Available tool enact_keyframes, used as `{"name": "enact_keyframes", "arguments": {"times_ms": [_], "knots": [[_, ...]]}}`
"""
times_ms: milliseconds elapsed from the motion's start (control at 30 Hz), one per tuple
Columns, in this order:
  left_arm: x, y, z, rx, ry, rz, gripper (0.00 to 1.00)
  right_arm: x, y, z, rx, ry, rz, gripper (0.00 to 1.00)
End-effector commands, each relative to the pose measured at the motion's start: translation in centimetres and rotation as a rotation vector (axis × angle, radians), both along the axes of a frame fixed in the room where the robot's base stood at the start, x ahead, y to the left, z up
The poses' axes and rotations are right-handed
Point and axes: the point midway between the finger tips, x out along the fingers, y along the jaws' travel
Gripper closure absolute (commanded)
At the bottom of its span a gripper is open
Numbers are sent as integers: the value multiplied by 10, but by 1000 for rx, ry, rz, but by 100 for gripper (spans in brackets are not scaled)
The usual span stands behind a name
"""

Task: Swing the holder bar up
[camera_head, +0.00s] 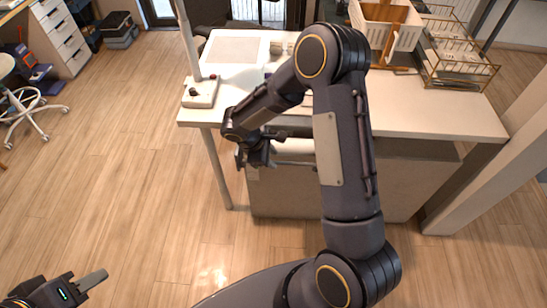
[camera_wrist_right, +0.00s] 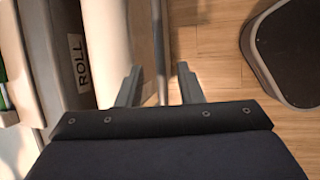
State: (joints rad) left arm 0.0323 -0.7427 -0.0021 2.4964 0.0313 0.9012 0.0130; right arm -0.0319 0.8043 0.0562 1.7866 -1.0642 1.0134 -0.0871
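My right gripper (camera_head: 262,155) is at the front edge of the white table, partly hidden by its own arm. In the right wrist view its two fingers (camera_wrist_right: 160,68) are apart. In the head view a grey bar (camera_head: 297,164) runs below the table edge beside the gripper. My left gripper (camera_head: 90,281) is at the bottom left over bare floor, far from the table. Its opening is unclear.
The white table (camera_head: 430,118) carries a white basket (camera_head: 385,28), a wire rack (camera_head: 455,60) and a post base (camera_head: 201,92). A pale roll (camera_wrist_right: 108,45) and a "ROLL" label (camera_wrist_right: 76,59) lie left of the fingers.

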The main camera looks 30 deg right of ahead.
Motion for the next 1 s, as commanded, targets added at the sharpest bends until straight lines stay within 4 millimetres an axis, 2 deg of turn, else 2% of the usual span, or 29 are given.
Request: {"name": "enact_keyframes", "arguments": {"times_ms": [200, 467, 733, 867, 1000], "knots": [[0, 0, 1, 0, 0, 0, 64, 0, -8, -17, 0, 0, 1, 67], [0, 0, 1, 0, 0, 0, 64, 0, -9, -18, 0, -1, 1, 67], [0, 0, 1, 0, 0, 0, 64, 0, -9, -18, 0, -1, 1, 100], [0, 0, 1, 0, 0, 0, 64, 0, -9, -18, 1, 0, 1, 100], [0, 0, 16, 0, 0, 0, 64, 4, -12, -12, 26, 48, -4, 100]]}}
